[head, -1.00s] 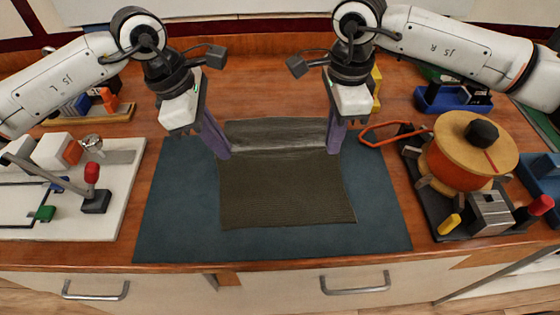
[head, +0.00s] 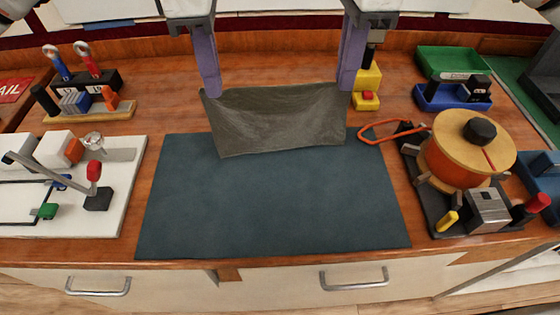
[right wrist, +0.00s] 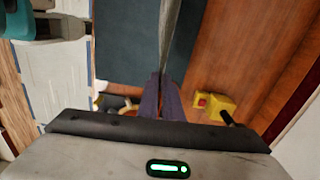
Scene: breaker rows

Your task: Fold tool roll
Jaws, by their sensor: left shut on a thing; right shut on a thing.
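The tool roll (head: 280,122) is a dark grey-brown cloth in the head view. It hangs from both grippers by its upper corners, its lower edge over the back part of the blue-grey mat (head: 270,210). My left gripper (head: 211,92) is shut on its upper left corner. My right gripper (head: 346,86) is shut on its upper right corner. In the right wrist view the right gripper's purple fingers (right wrist: 160,98) pinch the cloth, which shows edge-on as a thin grey strip (right wrist: 171,30). Whether the lower edge touches the mat I cannot tell.
A white board (head: 125,185) with levers stands left of the mat. A wooden drum (head: 465,150) on a dark base and an orange loop (head: 385,130) are at the right. A yellow block (head: 368,82) stands close behind the right gripper. The mat's front is clear.

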